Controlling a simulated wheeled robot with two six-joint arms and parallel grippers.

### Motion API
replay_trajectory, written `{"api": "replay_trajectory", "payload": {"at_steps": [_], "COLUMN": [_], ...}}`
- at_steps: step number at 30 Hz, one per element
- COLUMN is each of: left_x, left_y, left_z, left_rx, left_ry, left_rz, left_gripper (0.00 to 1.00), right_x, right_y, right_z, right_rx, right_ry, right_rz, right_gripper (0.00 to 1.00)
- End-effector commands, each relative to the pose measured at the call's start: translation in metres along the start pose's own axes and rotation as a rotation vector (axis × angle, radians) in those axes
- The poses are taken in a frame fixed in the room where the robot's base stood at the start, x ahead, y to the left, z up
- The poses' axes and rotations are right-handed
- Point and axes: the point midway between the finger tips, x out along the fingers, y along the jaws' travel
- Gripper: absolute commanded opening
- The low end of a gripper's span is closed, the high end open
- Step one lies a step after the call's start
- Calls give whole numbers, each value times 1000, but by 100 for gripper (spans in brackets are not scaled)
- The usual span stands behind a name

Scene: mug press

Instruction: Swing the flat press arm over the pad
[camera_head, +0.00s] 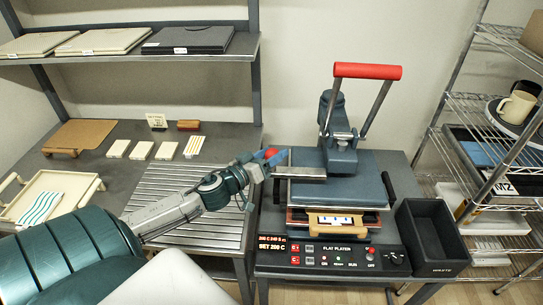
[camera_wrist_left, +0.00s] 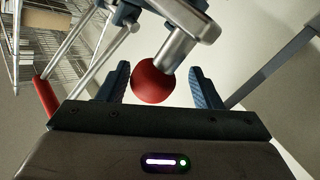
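The flat press (camera_head: 341,160) stands on the right-hand bench, with a dark slate plate (camera_head: 350,193) above its front control panel. A short metal arm (camera_head: 300,172) reaches left from the press head and ends in a red ball knob (camera_head: 270,153). My left gripper (camera_head: 268,160) is at this knob. In the left wrist view the red knob (camera_wrist_left: 154,82) sits between the two spread fingers (camera_wrist_left: 160,86), with a gap visible at the right finger. Whether the left finger touches it I cannot tell. The pad is largely hidden under the plate. My right gripper is not in view.
A lever with a red grip (camera_head: 367,71) stands raised above the press. A black waste bin (camera_head: 432,238) stands right of it, beside a wire rack (camera_head: 500,105). A slatted rack (camera_head: 185,190) and white tray (camera_head: 58,183) lie on the left bench, under a shelf (camera_head: 222,47).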

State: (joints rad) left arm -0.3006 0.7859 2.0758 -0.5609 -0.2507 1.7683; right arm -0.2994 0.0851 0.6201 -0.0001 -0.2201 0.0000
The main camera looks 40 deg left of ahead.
Motion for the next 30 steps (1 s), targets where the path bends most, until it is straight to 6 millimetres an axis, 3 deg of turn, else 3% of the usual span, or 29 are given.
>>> {"api": "replay_trajectory", "payload": {"at_steps": [14,20,30], "left_x": [-12,-28,-66], "left_y": [-2,-1,-2], "left_z": [4,4,1], "left_rx": [4,3,3], "left_ry": [-9,-7,-10], "left_rz": [-3,4,-4], "left_gripper": [59,59,59], "right_x": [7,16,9], "right_y": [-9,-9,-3], "right_z": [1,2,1], "right_rx": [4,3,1], "right_ry": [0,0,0], "right_rz": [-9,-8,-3], "right_gripper": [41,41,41]}}
